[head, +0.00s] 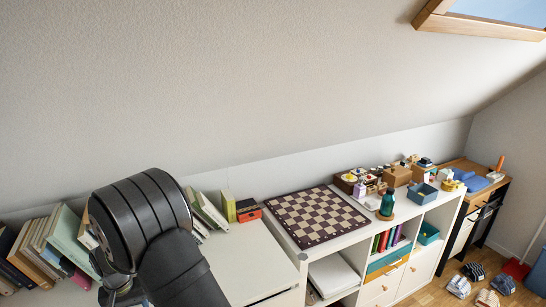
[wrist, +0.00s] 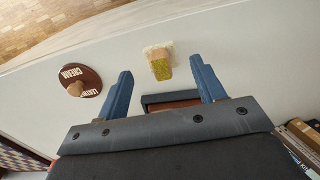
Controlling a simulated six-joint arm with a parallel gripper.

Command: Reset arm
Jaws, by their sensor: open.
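My gripper (wrist: 160,67) shows in the wrist view with its two blue fingers spread apart. Nothing is held between them. A small yellow and white block (wrist: 160,65) lies on the white surface, in line with the gap between the fingertips. A round brown tin labelled leather cream (wrist: 77,80) lies left of the left finger. A dark box with a reddish-brown top (wrist: 170,97) shows partly between the fingers, its near part hidden by my gripper. In the head view my arm fills the lower left, and the gripper's fingers are hidden there.
A chessboard (head: 318,215) lies on the white shelf unit (head: 250,263). Leaning books (head: 70,237) stand on the left. A green bottle (head: 387,203) and small boxes (head: 397,176) stand further right. Books (wrist: 300,143) are close to my gripper's right side. The sloped wall (head: 250,90) rises behind.

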